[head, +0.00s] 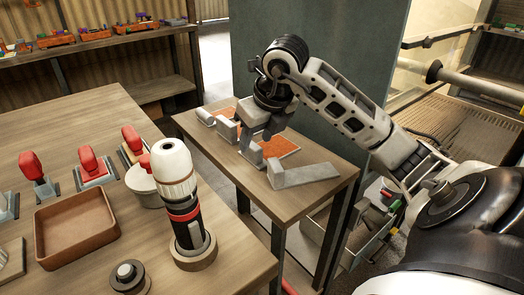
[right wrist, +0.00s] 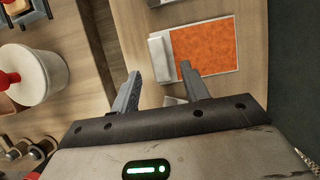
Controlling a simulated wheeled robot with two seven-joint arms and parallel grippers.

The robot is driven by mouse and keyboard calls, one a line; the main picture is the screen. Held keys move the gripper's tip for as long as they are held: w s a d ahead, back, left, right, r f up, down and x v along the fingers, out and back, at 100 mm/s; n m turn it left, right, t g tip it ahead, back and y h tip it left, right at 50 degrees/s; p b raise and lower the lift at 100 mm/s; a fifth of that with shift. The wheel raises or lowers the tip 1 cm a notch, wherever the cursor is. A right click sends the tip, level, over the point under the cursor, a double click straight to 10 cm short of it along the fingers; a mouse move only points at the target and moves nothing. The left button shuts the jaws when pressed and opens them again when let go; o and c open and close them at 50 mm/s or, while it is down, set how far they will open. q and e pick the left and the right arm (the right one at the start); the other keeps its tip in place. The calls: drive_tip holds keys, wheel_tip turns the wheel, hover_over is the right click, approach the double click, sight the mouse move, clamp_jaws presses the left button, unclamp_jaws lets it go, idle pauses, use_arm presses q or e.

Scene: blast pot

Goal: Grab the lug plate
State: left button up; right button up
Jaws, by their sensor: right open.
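Several pale grey metal pieces lie on the small wooden table; I cannot tell for certain which is the lug plate. A long flat plate with an upright end (head: 308,175) lies at the near edge. Another pale piece (right wrist: 174,101) shows partly between the fingers. My left gripper is out of view.
The large bench (head: 95,125) at left holds a brown tray (head: 75,232), red-topped clamps (head: 92,162) and an upright white-and-red tool (head: 177,195). A round pale pot (right wrist: 38,62) stands near its edge. A dark green panel (head: 330,40) stands behind the small table.

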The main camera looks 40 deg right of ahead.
sight(253, 145)
drive_tip(key=shift+x, duration=2)
drive_tip(key=shift+d, duration=0.1)
clamp_jaws()
drive_tip(key=shift+w+r, duration=0.1)
drive_tip(key=shift+r, duration=0.05)
drive_tip(key=shift+r, duration=0.1)
